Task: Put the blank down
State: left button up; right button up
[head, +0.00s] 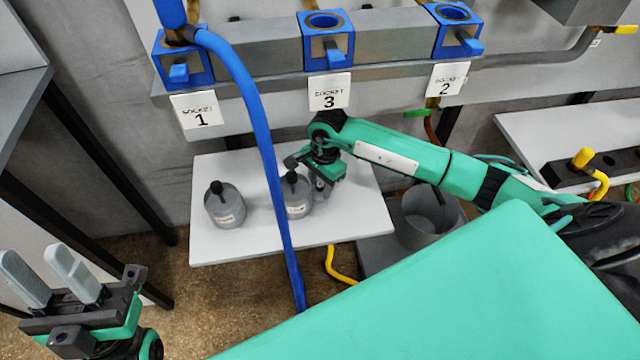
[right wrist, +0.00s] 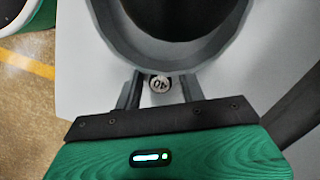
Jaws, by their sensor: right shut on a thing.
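The blank (right wrist: 160,86) shows in the right wrist view as a small round piece with a pale, marked top. It sits between the two dark fingers of my right gripper (right wrist: 160,92), which is shut on it. In the head view my right gripper (head: 320,186) is low over the white table (head: 350,222), just right of a grey knobbed weight. There the blank is mostly hidden by the gripper, and I cannot tell whether it touches the table. My left gripper (head: 50,280) is at the lower left, its two pale fingers apart and empty.
Two grey weights with black knobs, one at left (head: 225,207) and one near the gripper (head: 297,196), stand on the table. A grey bucket (head: 423,218) stands right of it. A blue hose (head: 262,130) crosses in front. Numbered blue sockets (head: 327,45) line the rail above.

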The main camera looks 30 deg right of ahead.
jog(key=shift+f, duration=0.15)
jog(key=o, duration=1.1)
